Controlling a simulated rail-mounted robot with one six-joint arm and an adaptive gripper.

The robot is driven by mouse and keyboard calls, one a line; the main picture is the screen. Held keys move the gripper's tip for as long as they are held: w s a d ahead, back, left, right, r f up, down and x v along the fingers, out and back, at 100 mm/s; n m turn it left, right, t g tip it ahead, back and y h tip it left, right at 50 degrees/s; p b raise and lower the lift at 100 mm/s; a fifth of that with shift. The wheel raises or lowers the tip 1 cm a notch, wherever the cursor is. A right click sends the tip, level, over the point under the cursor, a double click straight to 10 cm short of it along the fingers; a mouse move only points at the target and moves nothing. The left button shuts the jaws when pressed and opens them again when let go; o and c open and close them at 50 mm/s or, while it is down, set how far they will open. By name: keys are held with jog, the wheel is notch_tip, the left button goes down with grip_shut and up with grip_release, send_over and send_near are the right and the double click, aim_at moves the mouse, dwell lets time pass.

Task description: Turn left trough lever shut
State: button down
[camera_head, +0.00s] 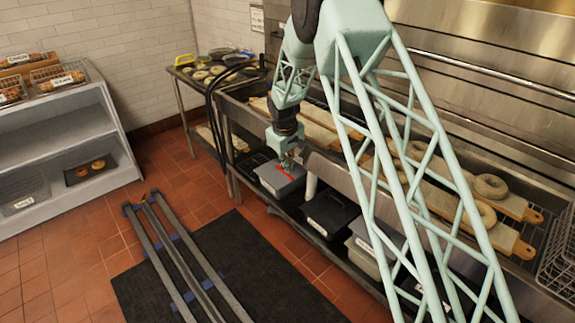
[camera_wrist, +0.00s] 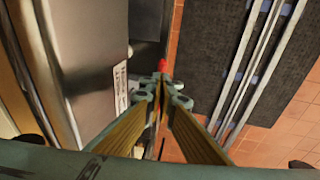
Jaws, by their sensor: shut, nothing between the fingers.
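The red lever (camera_head: 292,173) shows as a short red bar just below the front edge of the steel trough (camera_head: 328,172), above a grey-lidded bin. In the wrist view only a red tip (camera_wrist: 163,65) of it shows, just beyond my fingertips. My gripper (camera_head: 287,161) points down in front of the trough and is shut with nothing held. In the wrist view its fingertips (camera_wrist: 162,88) meet close to the red tip. I cannot tell whether they touch it. The lever's pivot and most of its length are hidden there.
A grey-lidded bin (camera_head: 279,178) and a black bin (camera_head: 330,213) stand on the shelf under the trough. Boards with bagels (camera_head: 490,186) lie along the top. A dark mat (camera_head: 245,268) and floor rails (camera_head: 185,262) lie in front. A white shelf rack (camera_head: 60,150) stands left.

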jog(key=shift+x, duration=0.9)
jog(key=shift+d, duration=0.15)
jog(key=shift+f+b, duration=0.15)
jog(key=shift+b, duration=0.15)
